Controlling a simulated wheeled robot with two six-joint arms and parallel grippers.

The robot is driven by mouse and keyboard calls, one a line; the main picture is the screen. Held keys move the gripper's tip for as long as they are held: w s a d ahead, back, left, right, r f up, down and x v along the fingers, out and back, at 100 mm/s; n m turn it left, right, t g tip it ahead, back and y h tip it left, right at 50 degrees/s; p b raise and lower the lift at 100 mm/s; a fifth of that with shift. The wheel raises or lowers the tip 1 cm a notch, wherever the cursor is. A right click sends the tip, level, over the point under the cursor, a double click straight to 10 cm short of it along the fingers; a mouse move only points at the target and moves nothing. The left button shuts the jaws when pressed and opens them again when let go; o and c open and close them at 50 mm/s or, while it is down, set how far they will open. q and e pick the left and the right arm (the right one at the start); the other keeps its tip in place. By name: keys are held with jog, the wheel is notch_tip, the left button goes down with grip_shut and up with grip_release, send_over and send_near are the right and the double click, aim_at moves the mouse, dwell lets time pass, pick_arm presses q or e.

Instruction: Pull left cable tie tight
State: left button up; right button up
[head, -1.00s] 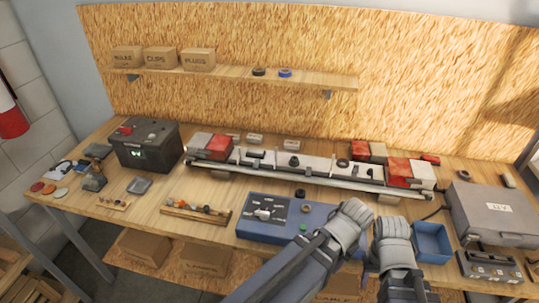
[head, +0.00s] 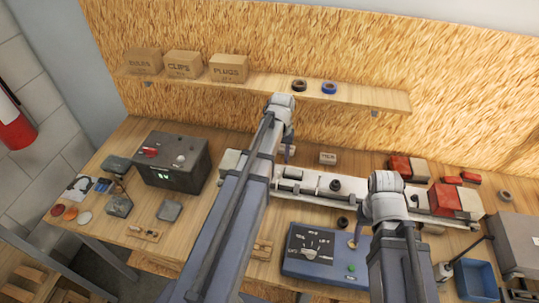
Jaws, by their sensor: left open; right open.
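The pale trailer frame (head: 312,184) lies lengthwise along the bench, with dark fittings on it. I cannot make out the left cable tie; my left arm covers the frame's left part. My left gripper (head: 289,153) is open, over the back edge of the frame's left part, its fingers partly hidden behind the wrist. My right gripper (head: 354,241) is open, in front of the frame and above the blue control box (head: 322,262). I see nothing held in either gripper.
Red and grey blocks (head: 446,200) sit at the frame's right end. A dark box (head: 172,163) stands at the left, a blue tray (head: 474,281) and grey case (head: 517,240) at the right. A shelf (head: 369,98) hangs behind. Bench space left of the frame is partly free.

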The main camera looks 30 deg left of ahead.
pick_arm(q)
jog(key=shift+w+a, duration=0.1)
jog(key=shift+a, duration=0.15)
jog(key=shift+f+b, duration=0.35)
jog(key=shift+b, duration=0.05)
jog(key=b, duration=0.7)
send_over(278, 179)
notch_tip(278, 179, down, 7)
jog(key=shift+w+f, duration=0.1)
pick_arm(e)
notch_tip(278, 179, down, 8)
jog(key=shift+w+a, duration=0.1)
jog(key=shift+r, duration=0.1)
pick_arm(q)
grip_shut()
